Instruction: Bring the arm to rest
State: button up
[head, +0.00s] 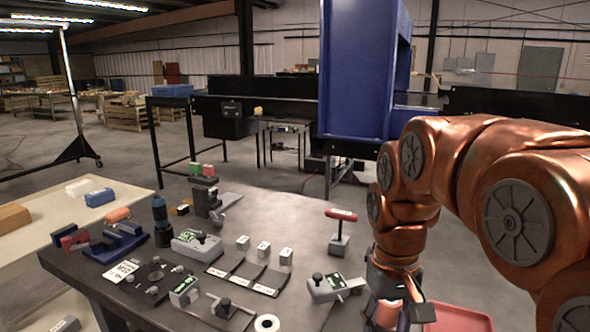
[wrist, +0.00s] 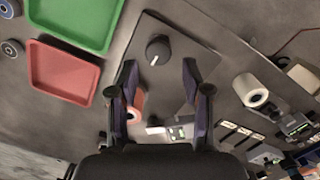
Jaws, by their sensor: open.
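My gripper (wrist: 160,70) is open in the wrist view, with its two dark fingers spread apart and nothing held between them. Below and between the fingers lies a dark plate (wrist: 192,50) with a black knob (wrist: 158,50). An orange-red roll-shaped thing (wrist: 137,104) shows beside the left finger, partly hidden. In the head view my copper-coloured arm reaches in from the right and bends down. My gripper (head: 398,300) there hangs over the right part of the dark workbench (head: 285,214), its tips partly out of view.
A red tray (head: 458,317) lies near my gripper; a green tray (wrist: 75,20) shows in the wrist view. Devices, including a red-topped T-handle (head: 341,228), crowd the bench. A blue detector arch (head: 357,75) stands behind. Open floor lies at the back left.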

jog(key=s+d+f, duration=0.1)
jog(key=s+f, duration=0.1)
jog(key=s, duration=0.4)
jog(key=s+d+f+p, duration=0.1)
jog(key=s+f, duration=0.2)
jog(key=s, duration=0.3)
jog(key=s+d+f+m, duration=0.1)
jog(key=s+f, duration=0.2)
jog(key=s, duration=0.3)
jog(key=shift+s+d+f+g+p, duration=0.15)
jog(key=shift+s+g+p, duration=0.1)
jog(key=shift+g+p, duration=0.15)
dwell(0.8)
